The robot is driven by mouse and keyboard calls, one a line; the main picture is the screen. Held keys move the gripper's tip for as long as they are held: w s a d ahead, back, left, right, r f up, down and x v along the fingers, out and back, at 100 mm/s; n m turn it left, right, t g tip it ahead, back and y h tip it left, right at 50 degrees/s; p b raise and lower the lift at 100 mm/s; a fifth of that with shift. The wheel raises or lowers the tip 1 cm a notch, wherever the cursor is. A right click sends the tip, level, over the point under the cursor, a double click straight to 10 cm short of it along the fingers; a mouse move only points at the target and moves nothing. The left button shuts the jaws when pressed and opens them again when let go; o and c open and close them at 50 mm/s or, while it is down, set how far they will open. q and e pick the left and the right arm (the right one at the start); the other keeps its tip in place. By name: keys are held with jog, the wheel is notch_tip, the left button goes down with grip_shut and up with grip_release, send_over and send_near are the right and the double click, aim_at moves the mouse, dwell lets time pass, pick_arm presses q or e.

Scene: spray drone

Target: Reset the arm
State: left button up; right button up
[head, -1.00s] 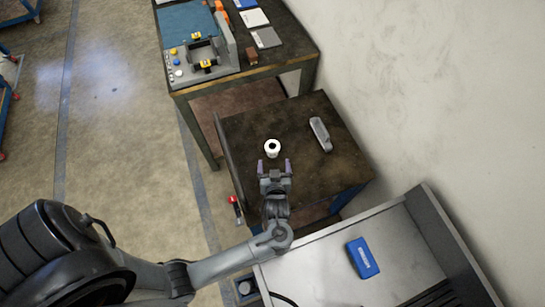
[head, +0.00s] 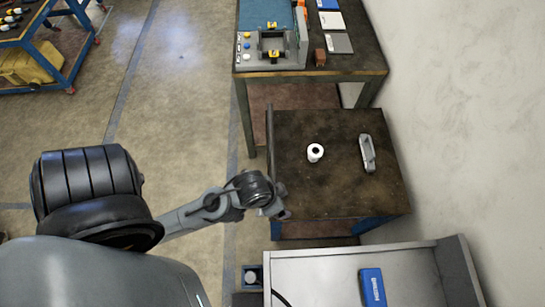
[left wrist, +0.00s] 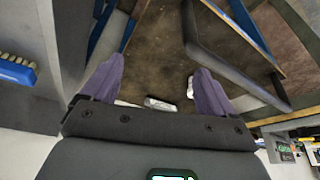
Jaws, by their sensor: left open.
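My left arm comes in from the lower left in the head view. Its left gripper (head: 278,210) is beside the near left corner of the dark-topped table (head: 320,190), its fingers mostly hidden there by the wrist. In the left wrist view the two purple fingers of the left gripper (left wrist: 158,66) are spread apart, with nothing held between them. A white roll (head: 315,152) stands on the dark table, apart from the gripper. A grey elongated tool (head: 367,153) lies to its right. My right gripper is in neither view.
A workbench (head: 315,72) with a control panel (head: 270,48) stands behind the dark table. A blue cart (head: 65,55) is at upper left. Floor between is open.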

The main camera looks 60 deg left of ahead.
pick_arm(q)
jog(key=shift+s+a+r+m, duration=0.15)
jog(key=shift+s+r, duration=0.1)
jog(key=shift+s, duration=0.15)
jog(key=shift+s+r+m, duration=0.15)
jog(key=shift+s+r, duration=0.1)
jog(key=shift+s, duration=0.15)
jog(key=shift+r, duration=0.1)
notch_tip(320, 180, up, 25)
jog(key=p, duration=2.5)
jog(key=shift+w, duration=0.1)
